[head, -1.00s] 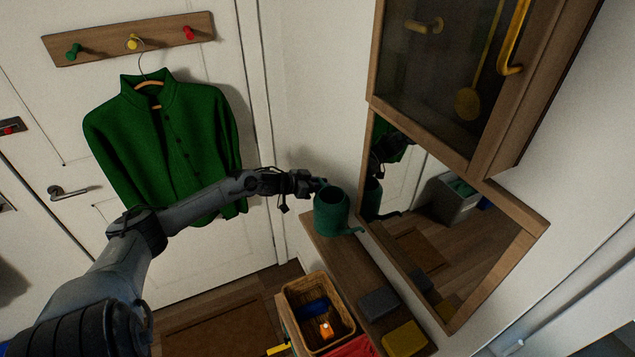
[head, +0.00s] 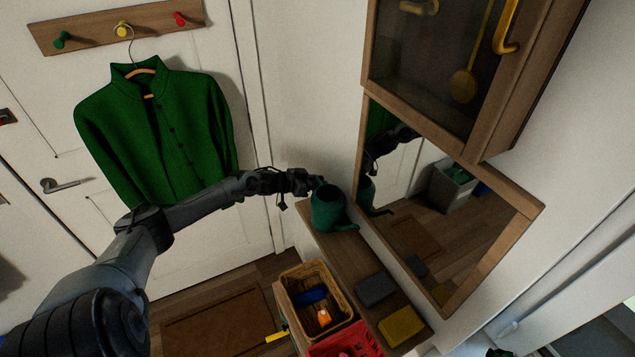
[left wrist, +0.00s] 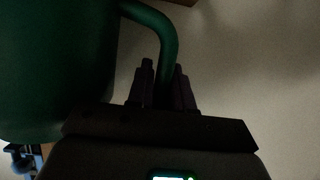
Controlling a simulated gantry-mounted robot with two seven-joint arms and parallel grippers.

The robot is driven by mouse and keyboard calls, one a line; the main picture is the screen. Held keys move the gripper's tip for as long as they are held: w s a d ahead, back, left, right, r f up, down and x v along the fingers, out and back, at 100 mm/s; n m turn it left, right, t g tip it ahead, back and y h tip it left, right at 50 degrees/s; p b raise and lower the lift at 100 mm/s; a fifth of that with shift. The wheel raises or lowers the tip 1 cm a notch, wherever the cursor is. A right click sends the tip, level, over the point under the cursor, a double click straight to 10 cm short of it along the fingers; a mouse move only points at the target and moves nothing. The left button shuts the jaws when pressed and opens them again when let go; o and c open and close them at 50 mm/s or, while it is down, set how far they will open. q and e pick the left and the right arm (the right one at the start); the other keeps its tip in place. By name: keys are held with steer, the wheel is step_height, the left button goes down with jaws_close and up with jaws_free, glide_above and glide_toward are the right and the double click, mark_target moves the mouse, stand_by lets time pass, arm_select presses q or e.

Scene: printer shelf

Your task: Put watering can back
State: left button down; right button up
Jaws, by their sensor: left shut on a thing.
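The green watering can (head: 328,210) is at the far end of the wooden shelf (head: 345,262), below the mirror, with its spout toward the right. I cannot tell whether its base touches the shelf. My left gripper (head: 316,184) is at the can's left side. In the left wrist view, its fingers (left wrist: 166,88) are shut on the curved green handle (left wrist: 165,38), and the can's body (left wrist: 55,65) fills the left side. My right gripper is not in view.
A wicker basket (head: 337,332) with a blue and an orange item stands left of the shelf, beside a red crate (head: 372,340). A grey block (head: 376,290) and a yellow block (head: 401,326) lie on the shelf's near part. The mirror (head: 415,225) and cabinet (head: 425,60) are close on the right.

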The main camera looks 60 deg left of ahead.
arm_select(q)
steer(key=shift+w+r, duration=0.1)
steer(key=shift+r, duration=0.05)
steer(key=c, duration=1.4)
jaws_free()
steer(key=shift+f, duration=0.25)
steer(key=o, duration=0.4)
steer(key=shift+r, duration=0.2)
